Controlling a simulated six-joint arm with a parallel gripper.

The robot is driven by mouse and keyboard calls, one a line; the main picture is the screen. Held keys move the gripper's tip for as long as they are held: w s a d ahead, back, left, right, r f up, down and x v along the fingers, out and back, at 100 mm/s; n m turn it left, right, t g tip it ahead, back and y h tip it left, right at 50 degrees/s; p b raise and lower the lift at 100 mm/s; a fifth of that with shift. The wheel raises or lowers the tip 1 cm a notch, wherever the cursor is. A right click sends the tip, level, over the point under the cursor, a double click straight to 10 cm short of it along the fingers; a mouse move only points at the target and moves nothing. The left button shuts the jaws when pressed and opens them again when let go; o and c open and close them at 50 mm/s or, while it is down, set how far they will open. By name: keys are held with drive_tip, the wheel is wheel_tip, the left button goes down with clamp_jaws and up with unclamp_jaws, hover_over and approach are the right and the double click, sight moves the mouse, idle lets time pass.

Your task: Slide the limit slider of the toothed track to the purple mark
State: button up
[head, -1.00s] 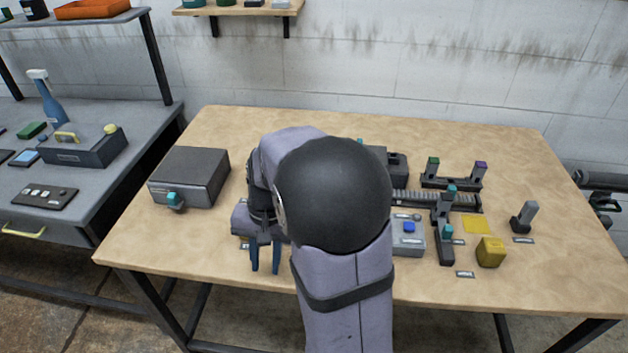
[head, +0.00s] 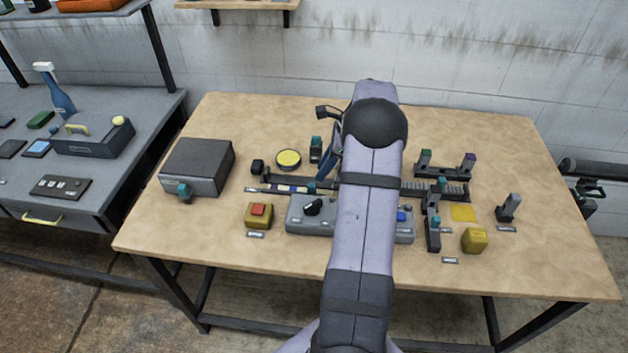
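The toothed track (head: 455,191) shows its grey teeth to the right of my arm. A low strip (head: 262,187) with dark purple-blue and pale yellow bands runs to the left at about the same line. My arm hides the middle, so I cannot tell if they join. A teal-topped upright piece (head: 316,147) stands behind the strip, and another (head: 442,185) is by the toothed part. I cannot tell which is the limit slider. My gripper (head: 325,172) points down with blue fingers over the strip's right end, partly hidden by my arm. Its opening and any contact are unclear.
A grey box (head: 197,165) stands at left. A red-button box (head: 257,215), a grey panel with a black knob (head: 308,212) and a yellow block (head: 474,240) are in front. A bracket (head: 445,168) has green and purple tops. The table front is clear.

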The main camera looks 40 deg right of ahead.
sight(312, 185)
drive_tip(key=shift+p+x, duration=1.1)
drive_tip(key=shift+x, duration=2.45)
drive_tip(key=shift+c, duration=0.3)
clamp_jaws()
